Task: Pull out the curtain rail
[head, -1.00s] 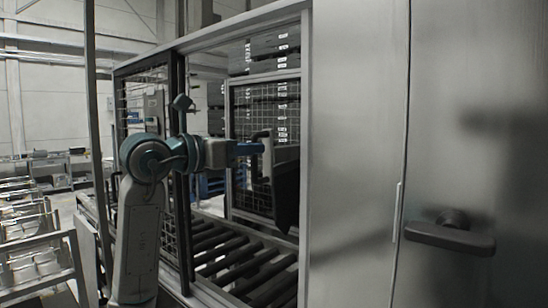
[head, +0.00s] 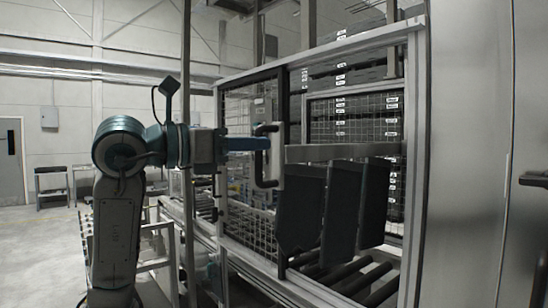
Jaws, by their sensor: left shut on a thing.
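The curtain rail (head: 340,152) is a pale grey horizontal bar that runs left out of the tall metal housing, across the opening over the rollers. Several dark curtain strips (head: 341,206) hang from it. A black upright handle (head: 267,178) sits on a pale plate at the rail's left end. My left gripper (head: 264,144), with blue fingers, reaches in from the left and is shut on the handle's upper part. The fingertips are partly hidden at the handle. My right gripper is out of view.
A mesh panel (head: 238,190) in a metal frame stands behind my left gripper. Black rollers (head: 345,273) lie under the strips. The metal housing (head: 470,170) closes off the right side. A dark post (head: 186,60) stands near my arm. Open floor (head: 45,240) shows at the left.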

